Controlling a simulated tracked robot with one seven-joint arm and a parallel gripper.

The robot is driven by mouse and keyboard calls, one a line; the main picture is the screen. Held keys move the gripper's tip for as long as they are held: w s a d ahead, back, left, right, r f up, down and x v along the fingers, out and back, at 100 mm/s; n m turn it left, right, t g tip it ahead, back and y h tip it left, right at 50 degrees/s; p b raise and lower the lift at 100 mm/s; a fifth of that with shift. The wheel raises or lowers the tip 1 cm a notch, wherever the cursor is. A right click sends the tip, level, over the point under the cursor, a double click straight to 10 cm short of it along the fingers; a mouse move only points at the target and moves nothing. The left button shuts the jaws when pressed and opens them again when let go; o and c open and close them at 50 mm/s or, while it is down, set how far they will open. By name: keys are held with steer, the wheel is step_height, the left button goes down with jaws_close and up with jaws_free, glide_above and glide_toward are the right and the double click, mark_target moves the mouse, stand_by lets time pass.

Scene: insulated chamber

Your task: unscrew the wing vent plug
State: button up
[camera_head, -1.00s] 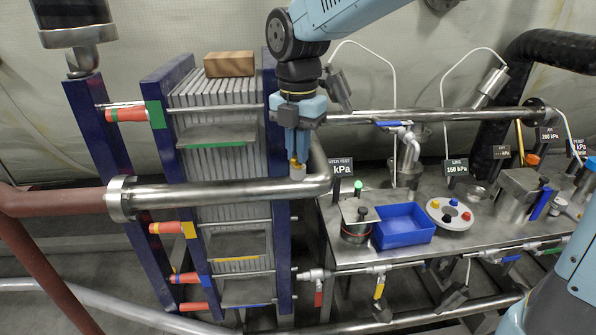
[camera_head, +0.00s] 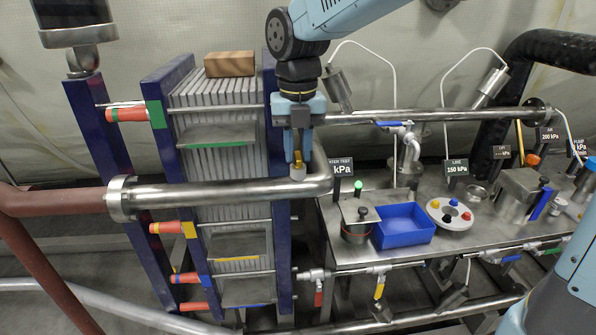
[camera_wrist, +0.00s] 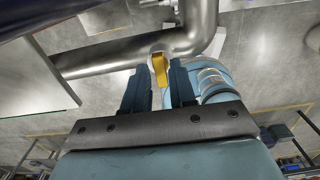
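The brass wing vent plug (camera_head: 297,161) stands on a short light metal boss (camera_head: 298,173) on top of the steel pipe, near its bend. In the wrist view the brass wing (camera_wrist: 160,68) shows edge-on just past the fingertips, in line with the gap between them. My gripper (camera_head: 298,158) points down over the plug, its blue fingers on either side of the wing. The wrist view shows the fingers (camera_wrist: 160,80) apart, with clear space on both sides of the wing. No contact shows.
The horizontal steel pipe (camera_head: 220,193) runs in front of the plate stack (camera_head: 218,150). A blue tray (camera_head: 405,237), a round white holder (camera_head: 450,223) with coloured knobs and a lidded pot (camera_head: 357,232) stand on the steel bench at right. A wooden block (camera_head: 229,64) lies on the stack.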

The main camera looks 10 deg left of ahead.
mark_target(298, 155)
steer(key=shift+r, duration=2.45)
